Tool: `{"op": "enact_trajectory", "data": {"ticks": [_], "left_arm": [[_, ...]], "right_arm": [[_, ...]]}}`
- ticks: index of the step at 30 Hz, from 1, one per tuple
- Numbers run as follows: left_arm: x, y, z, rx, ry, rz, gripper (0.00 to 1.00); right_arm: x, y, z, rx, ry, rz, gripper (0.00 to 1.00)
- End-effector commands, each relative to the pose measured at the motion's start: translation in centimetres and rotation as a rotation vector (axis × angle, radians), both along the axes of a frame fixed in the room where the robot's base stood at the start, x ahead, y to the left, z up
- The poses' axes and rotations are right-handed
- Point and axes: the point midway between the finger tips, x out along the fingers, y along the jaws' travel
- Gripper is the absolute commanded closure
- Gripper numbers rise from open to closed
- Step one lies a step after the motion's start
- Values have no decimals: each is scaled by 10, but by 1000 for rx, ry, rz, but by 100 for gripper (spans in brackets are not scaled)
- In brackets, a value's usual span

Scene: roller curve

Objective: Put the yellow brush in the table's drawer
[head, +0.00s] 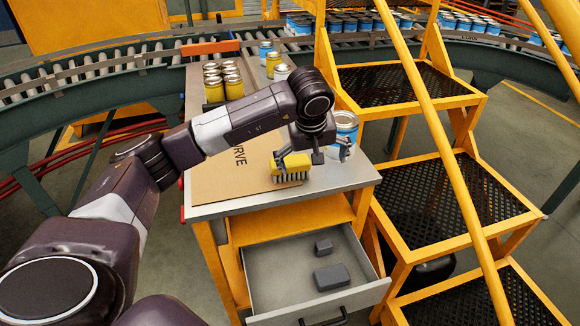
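The yellow brush (291,170) with dark bristles pointing down is at the front of the tabletop, by the edge of a cardboard sheet. My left gripper (315,155) hangs right above and beside it with its fingers spread. One finger is at the brush's upper left side, and another is to the right, in front of a can. I cannot tell whether a finger touches the brush. The table's drawer (272,277) is pulled open below the tabletop, with two grey blocks (332,277) (323,247) inside. My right gripper is not in view.
A blue-and-white can (345,125) stands right behind the gripper. Several yellow cans (214,88) stand at the table's back. Cardboard (225,178) covers much of the tabletop. Yellow steps (440,190) with a slanted rail stand close on the right. A roller conveyor (110,66) curves behind.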

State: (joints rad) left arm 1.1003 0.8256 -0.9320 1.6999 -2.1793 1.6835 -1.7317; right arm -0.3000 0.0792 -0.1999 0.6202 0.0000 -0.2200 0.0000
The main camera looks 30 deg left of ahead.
Motion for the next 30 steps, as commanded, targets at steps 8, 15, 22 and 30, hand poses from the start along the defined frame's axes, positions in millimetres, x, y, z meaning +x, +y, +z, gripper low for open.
{"op": "enact_trajectory", "data": {"ticks": [8,15,22,30], "left_arm": [[-19,55,17,146,66,101,0],[-12,62,-7,145,69,101,0],[1,70,-36,144,69,100,0],[6,74,-51,143,64,98,0]], "right_arm": [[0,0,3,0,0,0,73],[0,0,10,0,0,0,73],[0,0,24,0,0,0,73],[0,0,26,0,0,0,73]]}}
